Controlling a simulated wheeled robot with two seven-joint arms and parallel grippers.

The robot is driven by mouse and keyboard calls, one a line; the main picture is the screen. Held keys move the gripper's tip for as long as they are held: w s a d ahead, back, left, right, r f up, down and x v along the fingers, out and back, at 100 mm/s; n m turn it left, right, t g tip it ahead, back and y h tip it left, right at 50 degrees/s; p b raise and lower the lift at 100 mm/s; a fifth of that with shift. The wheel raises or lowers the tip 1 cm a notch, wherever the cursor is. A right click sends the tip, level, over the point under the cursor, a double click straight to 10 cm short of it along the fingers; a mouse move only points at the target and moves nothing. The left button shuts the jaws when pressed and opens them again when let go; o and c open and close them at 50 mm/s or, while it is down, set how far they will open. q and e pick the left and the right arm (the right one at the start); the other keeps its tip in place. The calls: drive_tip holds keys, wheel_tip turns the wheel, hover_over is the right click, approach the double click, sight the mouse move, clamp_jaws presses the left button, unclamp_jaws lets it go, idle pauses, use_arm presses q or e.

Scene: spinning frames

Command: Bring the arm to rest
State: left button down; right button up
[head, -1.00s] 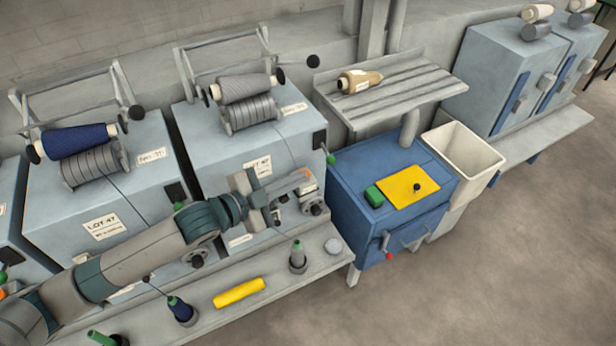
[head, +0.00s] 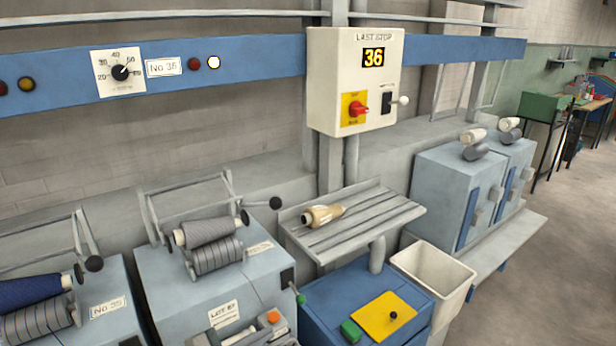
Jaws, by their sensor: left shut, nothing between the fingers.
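My left gripper (head: 272,319) shows at the bottom edge, in front of the middle spinning unit. It has a grey body with an orange patch near its tip. It is shut with nothing held. Most of my left arm is below the picture. The middle unit (head: 170,285) carries a grey yarn cone (head: 208,230) over a striped roller (head: 217,255). My right gripper is not in view.
A blue cabinet (head: 330,290) with a yellow plate (head: 384,318) stands right of the gripper. Above it is a slatted shelf (head: 385,218) with a tan cone (head: 322,215). A white bin (head: 435,268) stands beside it. A control box (head: 330,80) reads 36. Open floor lies at right.

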use_arm(q)
drive_tip(key=s+a+f+n+g+y, duration=0.35)
drive_tip(key=s+f+n, duration=0.2)
drive_tip(key=s, duration=0.45)
drive_tip(key=s+a+f+n+g+y, duration=0.2)
drive_tip(key=s+a+f+n+y, duration=0.15)
drive_tip(key=s+f, duration=0.45)
drive_tip(key=s+a+f+n+g+y, duration=0.2)
drive_tip(key=s+a+f+n, duration=0.25)
drive_tip(key=s, duration=0.75)
wheel_tip(320, 180, down, 29)
drive_tip(key=s+g+b, duration=0.1)
drive_tip(key=g, duration=0.1)
drive_tip(key=s+a+f+b, duration=0.1)
drive_tip(key=s+a+f, duration=0.2)
drive_tip(key=s+f, duration=1.5)
drive_tip(key=shift+s+f+g+y+b, duration=0.35)
drive_tip(key=shift+f+g, duration=0.1)
drive_tip(key=shift+f, duration=0.4)
